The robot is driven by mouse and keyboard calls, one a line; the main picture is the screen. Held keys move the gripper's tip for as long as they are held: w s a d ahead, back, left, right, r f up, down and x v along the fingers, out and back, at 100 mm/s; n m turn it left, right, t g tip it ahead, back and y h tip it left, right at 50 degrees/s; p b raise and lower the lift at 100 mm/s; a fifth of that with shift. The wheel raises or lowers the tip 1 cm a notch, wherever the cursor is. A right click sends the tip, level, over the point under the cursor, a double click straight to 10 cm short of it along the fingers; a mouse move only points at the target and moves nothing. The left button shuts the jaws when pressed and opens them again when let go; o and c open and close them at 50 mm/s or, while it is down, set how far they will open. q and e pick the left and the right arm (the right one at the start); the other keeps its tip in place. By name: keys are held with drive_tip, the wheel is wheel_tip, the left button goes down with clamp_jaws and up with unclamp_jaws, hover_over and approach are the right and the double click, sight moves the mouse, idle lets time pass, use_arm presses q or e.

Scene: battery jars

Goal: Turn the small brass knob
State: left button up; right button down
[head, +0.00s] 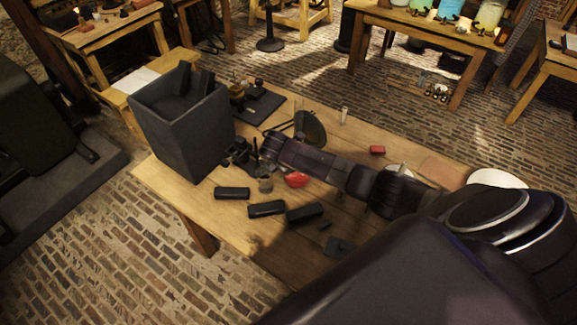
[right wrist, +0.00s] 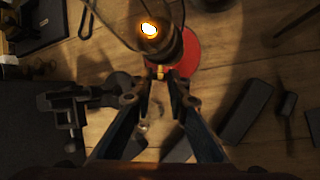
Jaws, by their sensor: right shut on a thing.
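The small brass knob (right wrist: 159,72) shows in the right wrist view as a yellowish bit at the side of a lit lamp (right wrist: 165,45) with a glowing bulb. My right gripper (right wrist: 160,82) has its fingertips closed on the knob. Below the lamp is a round red base (right wrist: 191,55); a red patch of it (head: 297,180) shows under my right arm in the head view. That arm hides most of the lamp in the head view. My left gripper is in neither view.
A dark open bin (head: 185,130) stands on the wooden table (head: 165,185) at the left. Several black blocks (head: 267,209) lie near the front edge. A dark clamp-like thing (right wrist: 65,120) is close left of my gripper. A dark tray (head: 258,107) lies behind.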

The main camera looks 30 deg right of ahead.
drive_tip(key=shift+w+a+n+g+h+b, duration=0.1)
drive_tip(key=shift+w+n+g+h+b, duration=0.15)
drive_tip(key=shift+g+b, duration=1.1)
drive_tip(key=shift+w+n+g+h+b, duration=0.15)
drive_tip(key=shift+w+n+g+b, duration=0.1)
drive_tip(key=shift+g+b, duration=1.05)
drive_tip(key=c, duration=2.1)
unclamp_jaws()
drive_tip(key=v, duration=1.2)
drive_tip(key=shift+s, duration=0.15)
